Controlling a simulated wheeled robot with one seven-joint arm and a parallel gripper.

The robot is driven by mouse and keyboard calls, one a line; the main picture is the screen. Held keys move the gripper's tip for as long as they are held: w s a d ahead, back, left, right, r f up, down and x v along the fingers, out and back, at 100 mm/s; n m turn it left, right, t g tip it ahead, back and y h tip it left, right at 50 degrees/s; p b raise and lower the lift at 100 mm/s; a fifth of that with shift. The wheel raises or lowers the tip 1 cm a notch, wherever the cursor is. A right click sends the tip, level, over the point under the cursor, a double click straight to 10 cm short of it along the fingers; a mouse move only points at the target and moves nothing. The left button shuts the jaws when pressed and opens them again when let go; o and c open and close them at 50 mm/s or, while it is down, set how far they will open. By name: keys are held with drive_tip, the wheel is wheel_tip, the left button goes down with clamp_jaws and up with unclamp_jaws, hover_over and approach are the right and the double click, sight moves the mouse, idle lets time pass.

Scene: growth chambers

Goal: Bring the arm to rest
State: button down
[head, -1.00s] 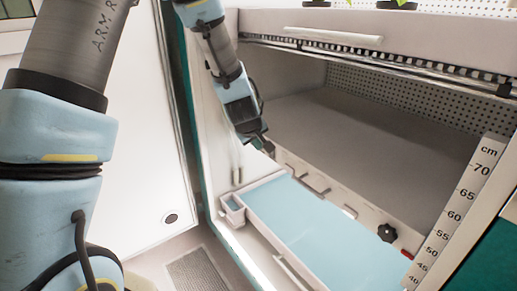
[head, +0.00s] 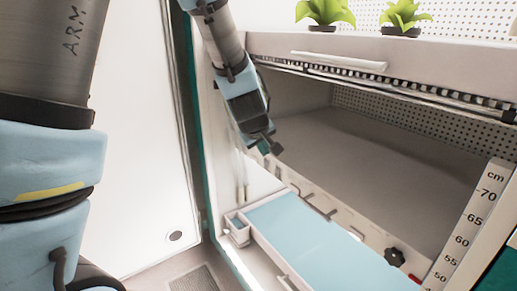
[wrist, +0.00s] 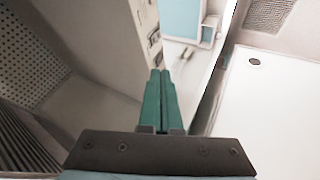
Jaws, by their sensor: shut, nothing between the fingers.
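My gripper (head: 268,147) hangs at the left side of the chamber opening in the head view, above the blue-floored tray. In the wrist view its two green fingers (wrist: 160,100) lie side by side, shut with nothing between them. My gripper is apart from the tray and the chamber walls as far as I can see. The upper part of my arm runs up out of the head view.
The chamber (head: 385,150) is open, with an empty grey shelf floor. A blue-floored tray (head: 238,236) sits below. A height scale (head: 470,220) and black knob (head: 394,256) are at right. Potted plants (head: 325,12) stand on top. A white door panel (head: 140,150) is at left.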

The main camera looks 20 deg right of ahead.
drive_tip(key=a+r+m+g+y+p, duration=0.1)
drive_tip(key=a+r+g+y+p, duration=0.1)
drive_tip(key=a, duration=1.7)
drive_tip(key=s+a+g+y, duration=0.1)
drive_tip(key=s+a, duration=0.2)
drive_tip(key=a, duration=0.5)
drive_tip(key=s+a+m+g+y+p, duration=0.1)
drive_tip(key=s+a, duration=0.3)
drive_tip(key=a, duration=0.4)
drive_tip(key=shift+a+r+y, duration=0.2)
drive_tip(key=shift+r+y, duration=0.05)
drive_tip(key=shift+y, duration=0.15)
drive_tip(key=shift+d, duration=0.1)
